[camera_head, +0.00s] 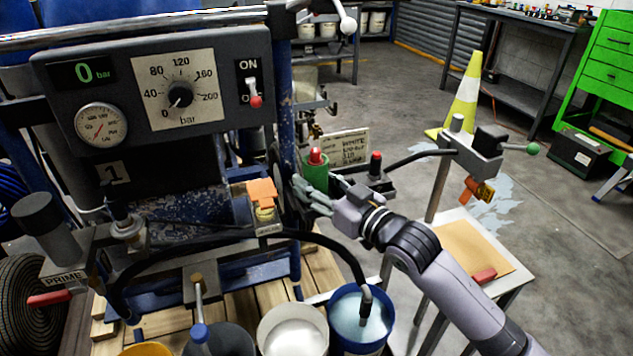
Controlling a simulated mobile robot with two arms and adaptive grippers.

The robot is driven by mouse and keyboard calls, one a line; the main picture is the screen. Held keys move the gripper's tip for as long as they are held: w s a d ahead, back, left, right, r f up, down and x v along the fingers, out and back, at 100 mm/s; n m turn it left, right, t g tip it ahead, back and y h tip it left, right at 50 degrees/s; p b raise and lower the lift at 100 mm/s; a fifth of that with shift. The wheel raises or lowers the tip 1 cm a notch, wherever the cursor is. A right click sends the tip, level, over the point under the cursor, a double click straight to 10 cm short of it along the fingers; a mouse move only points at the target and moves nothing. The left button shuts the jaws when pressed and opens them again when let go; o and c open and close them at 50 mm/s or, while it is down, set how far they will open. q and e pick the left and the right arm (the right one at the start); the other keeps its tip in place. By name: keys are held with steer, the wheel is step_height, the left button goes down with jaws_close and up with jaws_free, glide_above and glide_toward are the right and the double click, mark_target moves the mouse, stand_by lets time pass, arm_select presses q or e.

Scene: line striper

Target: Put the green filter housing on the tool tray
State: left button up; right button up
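The green filter housing (315,175) stands upright at the right side of the machine, with a red cap on top. My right gripper (305,196) reaches in from the right, just in front of and below the housing. Its fingers point left, look spread apart and hide the housing's lower part. I cannot tell whether they touch it. A small light-topped stand (510,283) with a tan sheet and a red item stands right of my arm and may be the tool tray. My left gripper is not in view.
A second red-capped part (375,166) sits right of the housing. A black hose (330,247) arches into a blue bucket (345,340), with more buckets beside it. A post with a clamp (478,150) rises behind the stand. A yellow cone (465,95) stands farther back.

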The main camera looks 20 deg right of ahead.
steer(key=shift+o, duration=1.3)
steer(key=shift+r, duration=0.15)
arm_select(q)
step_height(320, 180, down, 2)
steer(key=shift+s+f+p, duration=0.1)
steer(key=shift+p, duration=0.2)
arm_select(e)
steer(key=v, duration=1.2)
